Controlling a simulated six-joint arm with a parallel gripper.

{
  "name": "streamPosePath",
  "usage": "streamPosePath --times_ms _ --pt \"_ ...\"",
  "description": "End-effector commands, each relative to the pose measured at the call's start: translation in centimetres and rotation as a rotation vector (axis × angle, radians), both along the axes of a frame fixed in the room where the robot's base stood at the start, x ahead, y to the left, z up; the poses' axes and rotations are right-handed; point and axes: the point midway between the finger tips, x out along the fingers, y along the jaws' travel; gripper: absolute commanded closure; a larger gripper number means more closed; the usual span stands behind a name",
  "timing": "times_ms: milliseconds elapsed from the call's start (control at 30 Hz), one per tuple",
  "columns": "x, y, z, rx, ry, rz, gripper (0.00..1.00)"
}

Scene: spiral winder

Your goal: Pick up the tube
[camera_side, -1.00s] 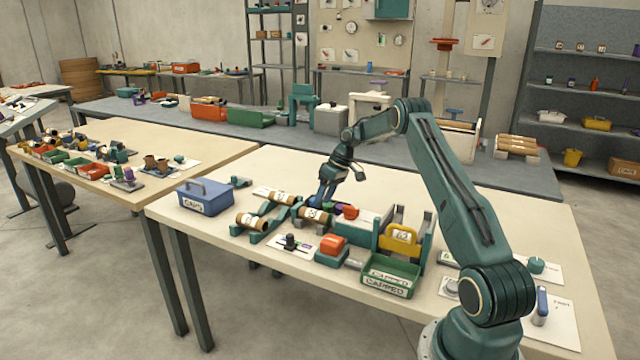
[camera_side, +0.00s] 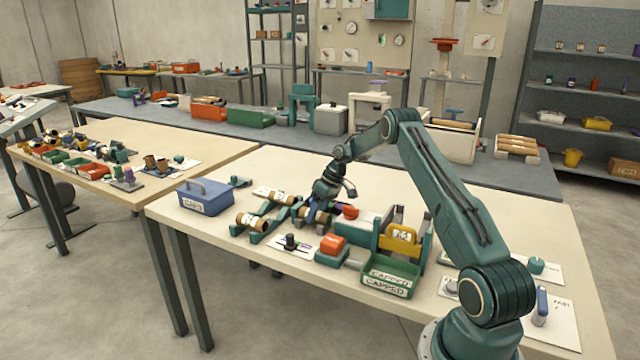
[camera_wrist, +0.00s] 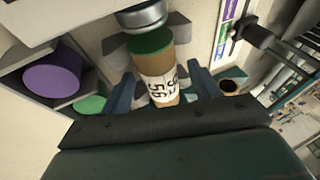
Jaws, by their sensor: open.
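The tube (camera_wrist: 163,75) is brown, with a white numbered label and a green end. In the wrist view it lies between the two fingers of my gripper (camera_wrist: 160,88), which are open, with a gap visible on each side.
Another brown tube (camera_side: 252,220) lies on the rack's left part. A blue box (camera_side: 205,198) stands left, and a green "CAPPED" tray (camera_side: 390,277) stands right. A purple cylinder (camera_wrist: 55,72) sits left of the fingers. A grey metal cylinder (camera_wrist: 141,17) is beyond the tube's green end.

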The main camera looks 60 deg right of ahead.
Motion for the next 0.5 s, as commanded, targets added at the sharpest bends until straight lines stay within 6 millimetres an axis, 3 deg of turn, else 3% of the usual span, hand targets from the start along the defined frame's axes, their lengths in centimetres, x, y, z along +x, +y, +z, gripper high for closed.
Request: streamPosePath --times_ms 400,500 --pt "-0.01 0.00 0.02 0.000 0.000 0.000 0.38" --pt "-0.01 0.00 0.02 0.000 0.000 0.000 0.58"
